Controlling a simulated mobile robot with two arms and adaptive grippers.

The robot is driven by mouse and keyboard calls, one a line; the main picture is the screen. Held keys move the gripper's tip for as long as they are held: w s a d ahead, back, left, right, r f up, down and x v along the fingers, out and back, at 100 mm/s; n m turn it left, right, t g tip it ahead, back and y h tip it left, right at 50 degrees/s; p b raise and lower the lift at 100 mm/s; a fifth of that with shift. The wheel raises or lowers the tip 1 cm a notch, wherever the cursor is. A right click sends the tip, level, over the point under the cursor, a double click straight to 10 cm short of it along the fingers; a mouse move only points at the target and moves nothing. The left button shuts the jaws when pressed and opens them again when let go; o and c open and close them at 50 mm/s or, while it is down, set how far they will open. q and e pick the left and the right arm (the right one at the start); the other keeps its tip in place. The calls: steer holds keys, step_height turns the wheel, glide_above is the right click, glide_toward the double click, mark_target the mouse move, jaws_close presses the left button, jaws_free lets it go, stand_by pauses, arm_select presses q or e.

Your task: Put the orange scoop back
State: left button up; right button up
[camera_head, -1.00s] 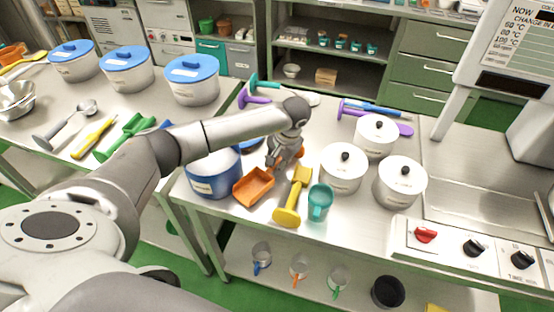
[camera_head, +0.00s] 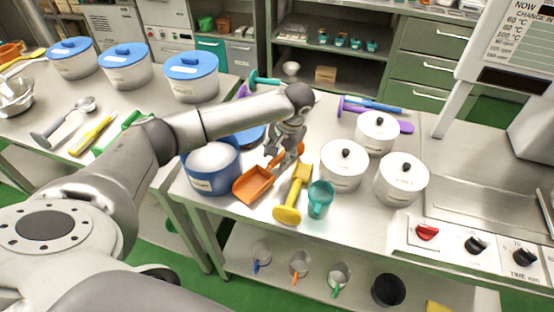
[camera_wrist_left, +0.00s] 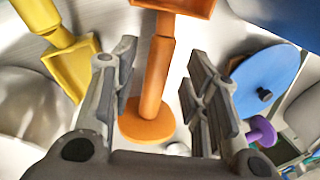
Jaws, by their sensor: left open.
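The orange scoop (camera_head: 254,185) lies on the steel table between the open blue tub and the yellow scoop. In the left wrist view its orange handle (camera_wrist_left: 155,75) runs between my two fingers, with its round end flange close to the palm. My left gripper (camera_head: 281,157) is open, with one finger on each side of the handle; I cannot tell whether they touch it. The blue tub (camera_head: 212,182) with white contents stands just left of the scoop. Its blue lid (camera_wrist_left: 265,80) shows beside my finger. My right gripper is not in view.
The yellow scoop (camera_head: 293,194) and a teal measuring cup (camera_head: 320,200) are close on the right. White lidded pots (camera_head: 342,168) stand further right. Closed blue-lidded tubs (camera_head: 192,80) stand on the left table. A control panel (camera_head: 470,240) is at the right front.

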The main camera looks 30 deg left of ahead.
arm_select(q)
steer(key=b+v, duration=0.2)
steer(key=v, duration=0.7)
